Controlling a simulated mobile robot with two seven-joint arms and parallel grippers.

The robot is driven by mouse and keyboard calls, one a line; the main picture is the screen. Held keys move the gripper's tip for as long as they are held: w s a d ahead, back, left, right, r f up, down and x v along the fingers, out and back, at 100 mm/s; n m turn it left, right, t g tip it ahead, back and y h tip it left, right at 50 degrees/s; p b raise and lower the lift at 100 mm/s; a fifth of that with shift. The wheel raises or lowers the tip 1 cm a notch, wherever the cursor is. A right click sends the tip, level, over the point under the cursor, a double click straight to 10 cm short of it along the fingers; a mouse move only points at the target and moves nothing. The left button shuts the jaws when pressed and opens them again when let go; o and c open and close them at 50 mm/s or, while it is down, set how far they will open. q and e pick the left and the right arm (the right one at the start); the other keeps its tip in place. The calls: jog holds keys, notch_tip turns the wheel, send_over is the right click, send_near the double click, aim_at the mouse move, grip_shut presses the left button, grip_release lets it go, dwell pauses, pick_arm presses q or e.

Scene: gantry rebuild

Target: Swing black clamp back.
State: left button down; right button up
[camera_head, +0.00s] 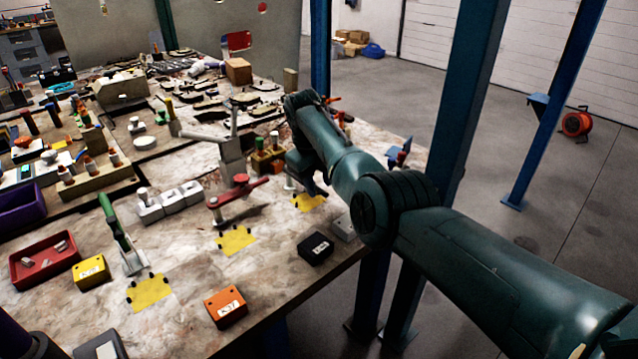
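My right arm reaches in from the right, and its dark gripper (313,184) points down over a yellow patch (309,202) on the bench. The arm hides much of that spot, and I cannot make out the black clamp clearly there. I cannot tell if the gripper touches it or how far its fingers are apart. To the left stand a clamp with a red handle (238,191), lying low, and a clamp with a green handle (113,222), tilted up. My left gripper does not show.
A black box (315,248), an orange box (226,306) and a yellow box (91,272) lie near the bench's front edge. A red tray (44,262) is at left. A grey lever fixture (231,155) stands beside the gripper. Blue posts (470,85) rise at right.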

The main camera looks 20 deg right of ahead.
notch_tip(320, 180, up, 12)
jog(key=s+a, duration=0.1)
jog(key=a, duration=0.1)
jog(key=shift+a, duration=0.15)
